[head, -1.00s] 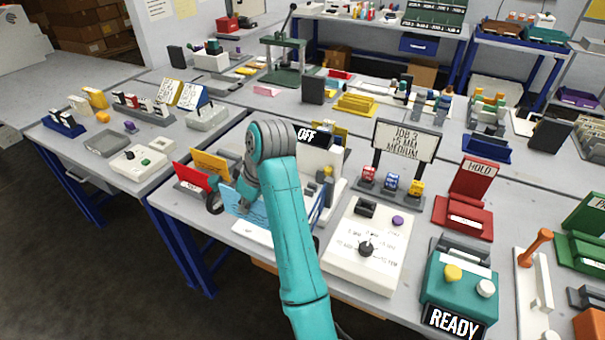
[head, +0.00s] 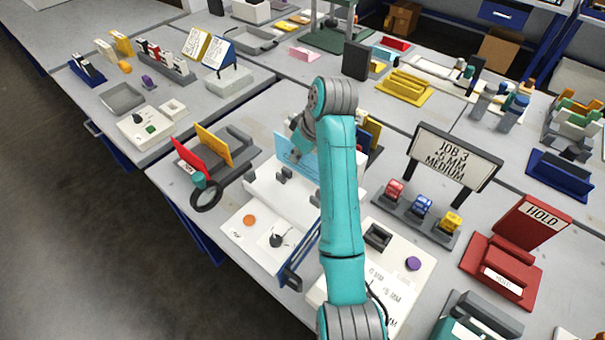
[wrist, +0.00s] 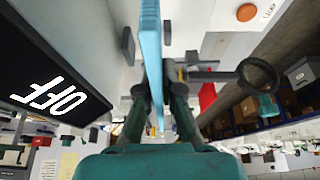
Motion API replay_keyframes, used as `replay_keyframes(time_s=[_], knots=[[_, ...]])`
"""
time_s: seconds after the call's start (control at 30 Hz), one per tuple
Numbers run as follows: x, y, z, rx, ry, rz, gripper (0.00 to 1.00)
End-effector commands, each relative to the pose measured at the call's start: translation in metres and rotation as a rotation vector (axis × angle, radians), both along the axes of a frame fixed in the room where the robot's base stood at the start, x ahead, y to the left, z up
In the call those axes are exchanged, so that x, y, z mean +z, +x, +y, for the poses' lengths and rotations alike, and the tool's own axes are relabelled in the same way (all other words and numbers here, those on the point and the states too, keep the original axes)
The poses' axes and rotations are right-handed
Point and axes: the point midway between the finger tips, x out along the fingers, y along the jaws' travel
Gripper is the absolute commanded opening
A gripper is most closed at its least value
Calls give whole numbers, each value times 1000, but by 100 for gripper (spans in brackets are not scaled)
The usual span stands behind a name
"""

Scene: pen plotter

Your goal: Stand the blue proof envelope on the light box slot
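The light blue proof envelope (head: 290,150) is upright above the white light box (head: 262,188), in the head view. My gripper (head: 297,148) is shut on its upper part. In the wrist view the envelope (wrist: 151,40) runs edge-on between the two fingers (wrist: 158,92). Small grey clips (head: 286,173) stand on the light box by the envelope's lower edge. They also show on both sides of it in the wrist view (wrist: 128,45). I cannot tell whether the envelope touches the box or sits between the clips. My arm hides the right part of the box.
A red card (head: 190,158) and a yellow card (head: 213,145) stand in a grey rack to the left, with a dark ring magnifier (head: 207,195) in front. A black OFF display (wrist: 45,75) is close on the left in the wrist view. A JOB 3 sign (head: 452,158) stands right.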

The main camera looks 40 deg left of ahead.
Motion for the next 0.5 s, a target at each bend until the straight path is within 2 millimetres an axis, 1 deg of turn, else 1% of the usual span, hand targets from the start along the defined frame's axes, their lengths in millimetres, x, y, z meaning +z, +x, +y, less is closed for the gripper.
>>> replay_keyframes(time_s=[0.03,0.1,0.37,0.5], knots=[[-10,0,0,1,-2,2,0],[-20,0,0,0,-1,1,0],[-39,0,0,0,0,0,0],[-57,0,0,-1,-1,1,0]])
